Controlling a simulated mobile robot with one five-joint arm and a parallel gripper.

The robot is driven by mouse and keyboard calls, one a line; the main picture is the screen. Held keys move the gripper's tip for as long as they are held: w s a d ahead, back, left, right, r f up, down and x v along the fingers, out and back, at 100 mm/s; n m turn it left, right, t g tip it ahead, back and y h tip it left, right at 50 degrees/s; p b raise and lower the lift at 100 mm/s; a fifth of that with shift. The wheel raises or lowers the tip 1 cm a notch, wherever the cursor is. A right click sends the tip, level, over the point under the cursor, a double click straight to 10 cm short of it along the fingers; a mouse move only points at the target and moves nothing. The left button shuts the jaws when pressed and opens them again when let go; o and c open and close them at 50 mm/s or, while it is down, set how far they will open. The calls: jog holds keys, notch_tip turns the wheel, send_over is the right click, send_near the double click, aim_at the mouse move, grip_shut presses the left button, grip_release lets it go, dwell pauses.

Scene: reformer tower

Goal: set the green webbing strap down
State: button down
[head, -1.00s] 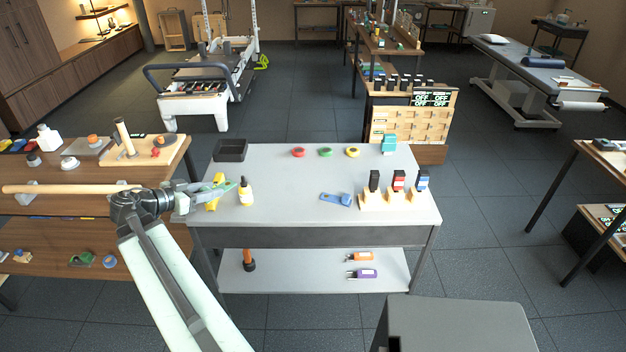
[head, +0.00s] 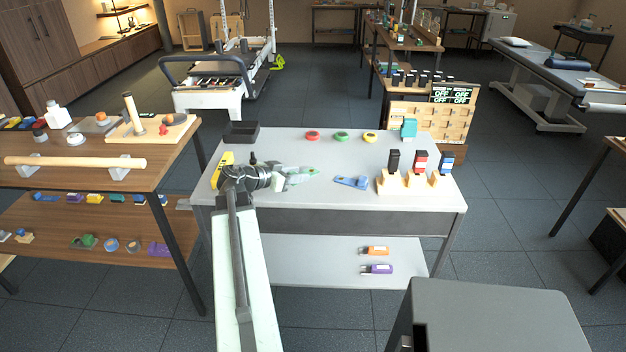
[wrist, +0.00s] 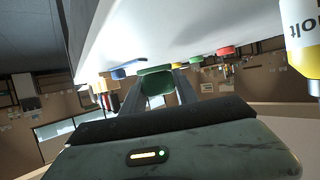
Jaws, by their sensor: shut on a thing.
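My gripper (head: 299,176) is over the left-middle part of the grey cart top (head: 325,215) and points right. It is shut on the green webbing strap (wrist: 156,80), which shows as a green block between the two fingers in the wrist view. In the head view the strap (head: 308,172) is a small green piece at the fingertips. It looks close to the cart top; I cannot tell if it touches.
A blue strap (head: 351,182) lies just right of my gripper. Red (head: 312,135), green (head: 342,137) and yellow (head: 370,137) rolls lie behind. A black tray (head: 241,132) is at back left. A wooden holder (head: 414,185) stands right.

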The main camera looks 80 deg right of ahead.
aim_at(310, 185)
jog(key=s+d, duration=0.3)
jog(key=shift+s+d+f, duration=0.25)
jog(key=shift+s+d, duration=0.05)
jog(key=shift+s, duration=0.1)
notch_tip(310, 185, down, 4)
jog(key=b, duration=0.4)
jog(key=shift+r, duration=0.25)
jog(key=shift+f, duration=0.2)
jog(key=c, duration=0.9)
grip_release()
jog(key=shift+r, duration=0.1)
